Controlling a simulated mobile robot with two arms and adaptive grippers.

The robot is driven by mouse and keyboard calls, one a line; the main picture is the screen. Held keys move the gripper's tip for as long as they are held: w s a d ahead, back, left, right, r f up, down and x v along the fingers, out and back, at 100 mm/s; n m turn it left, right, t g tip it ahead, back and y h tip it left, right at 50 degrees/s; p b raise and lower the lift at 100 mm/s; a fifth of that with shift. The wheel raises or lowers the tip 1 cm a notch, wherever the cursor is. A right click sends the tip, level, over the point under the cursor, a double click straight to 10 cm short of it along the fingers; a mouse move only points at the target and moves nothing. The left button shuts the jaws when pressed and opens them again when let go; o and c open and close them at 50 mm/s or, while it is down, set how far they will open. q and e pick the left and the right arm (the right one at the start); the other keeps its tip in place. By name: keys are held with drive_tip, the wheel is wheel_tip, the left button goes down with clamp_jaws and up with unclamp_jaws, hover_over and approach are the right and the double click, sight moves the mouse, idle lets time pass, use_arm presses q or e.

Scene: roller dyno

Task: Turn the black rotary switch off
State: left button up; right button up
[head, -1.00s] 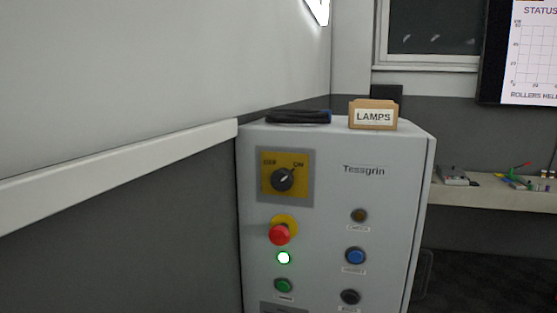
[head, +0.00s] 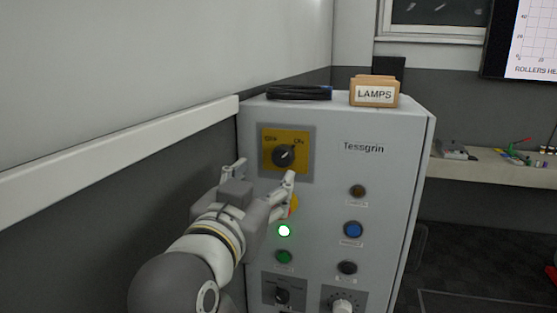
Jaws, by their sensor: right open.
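The black rotary switch (head: 283,156) sits on a yellow plate (head: 304,139) at the upper left of the grey cabinet front. My right gripper (head: 265,172) is open in front of the cabinet, just below and left of the switch. Its fingers are spread and nothing is between them; I cannot tell how far they are from the panel. The gripper covers most of the red emergency button. My left gripper is not in view.
The cabinet (head: 390,170) stands against the left wall rail (head: 130,145). A green lamp (head: 284,231) glows below the gripper; a green button (head: 283,257), a blue button (head: 353,230) and other controls are nearby. A LAMPS box (head: 374,92) stands on top.

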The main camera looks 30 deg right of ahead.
sight(281, 159)
drive_tip(key=p+x, duration=0.4)
drive_tip(key=x, duration=0.5)
drive_tip(key=shift+w+d, duration=0.15)
drive_tip(key=shift+d, duration=0.1)
drive_tip(key=shift+w+d, duration=0.3)
drive_tip(key=c, duration=1)
drive_tip(key=shift+f, duration=0.1)
